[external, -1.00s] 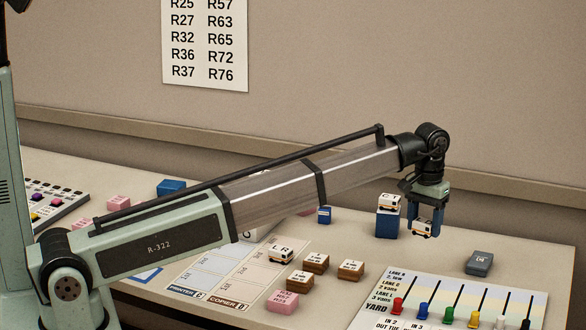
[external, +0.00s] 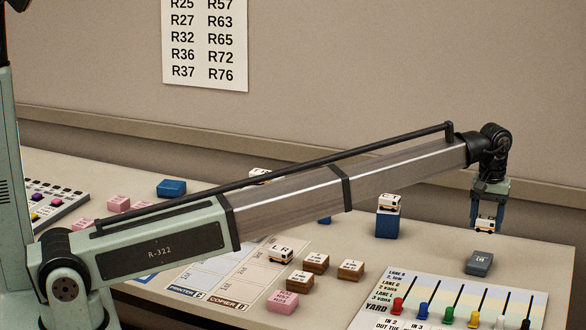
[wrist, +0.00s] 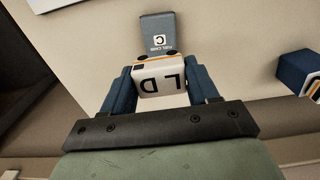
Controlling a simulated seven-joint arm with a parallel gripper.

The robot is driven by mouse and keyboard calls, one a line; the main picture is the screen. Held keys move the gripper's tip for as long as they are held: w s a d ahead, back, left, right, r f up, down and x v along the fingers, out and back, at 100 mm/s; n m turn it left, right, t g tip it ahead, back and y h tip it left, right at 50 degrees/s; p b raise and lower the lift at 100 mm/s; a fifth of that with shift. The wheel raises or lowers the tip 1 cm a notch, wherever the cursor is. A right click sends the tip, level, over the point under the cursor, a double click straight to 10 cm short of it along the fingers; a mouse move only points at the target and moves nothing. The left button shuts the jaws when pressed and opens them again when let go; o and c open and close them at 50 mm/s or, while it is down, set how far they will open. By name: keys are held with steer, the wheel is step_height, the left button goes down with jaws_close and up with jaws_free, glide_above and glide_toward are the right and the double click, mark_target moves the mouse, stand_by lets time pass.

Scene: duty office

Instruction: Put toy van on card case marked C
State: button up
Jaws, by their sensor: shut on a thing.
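My gripper (external: 488,226) is shut on a white toy van (external: 489,223) with an orange stripe. In the wrist view the van (wrist: 160,83) sits between the two blue fingers, its roof marked "L D". The grey-blue card case (external: 480,264) lies flat on the desk. The wrist view shows its face (wrist: 157,30) with "FUEL CARD" and a C, its near edge overlapped by the van. In the external view the van hangs above the case with a gap. How well they line up in depth is hard to tell.
Another van (external: 390,202) stands on a tall blue block (external: 387,224) left of the gripper. A van marked "L R" (external: 281,252), brown blocks and a pink block (external: 283,301) lie nearer. A yard board (external: 450,291) with coloured pegs is in front of the case.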

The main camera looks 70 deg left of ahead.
mark_target(486, 217)
steer(key=shift+f, duration=3.9)
steer(key=shift+f, duration=0.2)
steer(key=o, duration=1)
steer(key=shift+o, duration=0.2)
step_height(486, 217, up, 12)
steer(key=shift+r, duration=0.2)
